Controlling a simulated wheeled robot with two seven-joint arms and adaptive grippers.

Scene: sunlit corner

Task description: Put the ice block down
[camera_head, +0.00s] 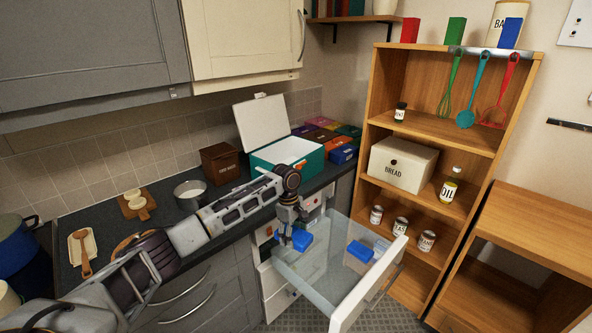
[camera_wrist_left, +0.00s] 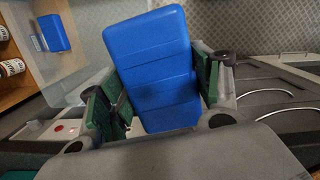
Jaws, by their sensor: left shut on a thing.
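My left gripper (camera_head: 290,232) is shut on a blue ice block (camera_head: 302,240), over the near-left part of the pulled-out clear drawer (camera_head: 345,303). In the left wrist view the same ice block (camera_wrist_left: 153,65) sits between the two green-padded fingers of the gripper (camera_wrist_left: 155,100). I cannot tell whether the block touches the drawer floor. A second blue block (camera_head: 360,250) lies in the drawer to the right and also shows in the left wrist view (camera_wrist_left: 54,33). My right gripper is not in view.
A teal cool box (camera_head: 312,163) with its white lid (camera_head: 262,122) open stands on the dark counter. A brown box (camera_head: 220,163) and a metal pot (camera_head: 189,195) stand left of it. A wooden shelf (camera_head: 452,148) with tins and a bread bin (camera_head: 402,165) rises beyond the drawer.

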